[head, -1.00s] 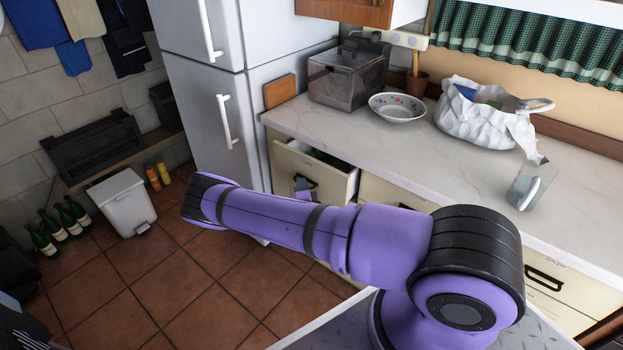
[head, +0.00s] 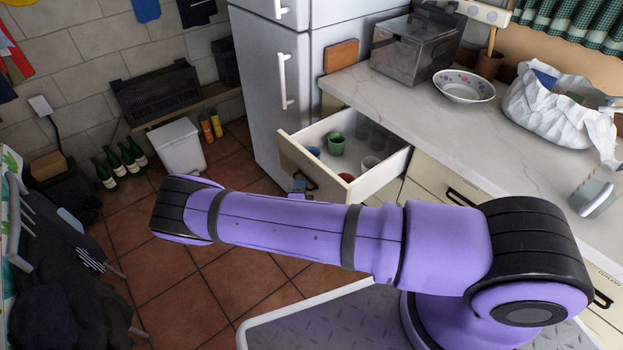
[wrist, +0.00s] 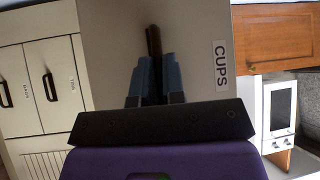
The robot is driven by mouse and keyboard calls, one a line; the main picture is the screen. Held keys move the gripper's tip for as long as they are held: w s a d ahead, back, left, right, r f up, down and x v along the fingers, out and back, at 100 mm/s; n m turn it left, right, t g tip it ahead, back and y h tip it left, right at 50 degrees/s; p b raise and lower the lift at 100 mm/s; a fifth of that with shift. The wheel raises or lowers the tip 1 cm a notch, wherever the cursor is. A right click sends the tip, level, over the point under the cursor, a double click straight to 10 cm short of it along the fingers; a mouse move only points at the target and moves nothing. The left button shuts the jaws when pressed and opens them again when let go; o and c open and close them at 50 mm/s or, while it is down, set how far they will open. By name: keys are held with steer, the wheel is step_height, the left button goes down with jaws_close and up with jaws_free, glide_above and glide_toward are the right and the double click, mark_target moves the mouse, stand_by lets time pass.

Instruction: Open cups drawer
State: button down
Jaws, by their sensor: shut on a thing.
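The cups drawer (head: 292,158) stands pulled well out from the counter beside the fridge in the head view. Inside it I see a green cup (head: 337,143), a red one, a blue one and some clear glasses. In the wrist view the drawer front (wrist: 195,25) carries a "CUPS" label. My gripper (wrist: 154,75) is shut on the dark drawer handle (wrist: 153,40). In the head view my gripper is mostly hidden behind my arm, with a small part showing at the drawer front.
The fridge (head: 270,90) stands left of the drawer.

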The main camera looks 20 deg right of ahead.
steer(key=shift+s+a, duration=0.2)
steer(key=shift+a, duration=0.4)
steer(key=c, duration=1.2)
jaws_free()
steer(key=v, duration=1)
steer(key=shift+s+a, duration=0.2)
steer(key=shift+s, duration=0.15)
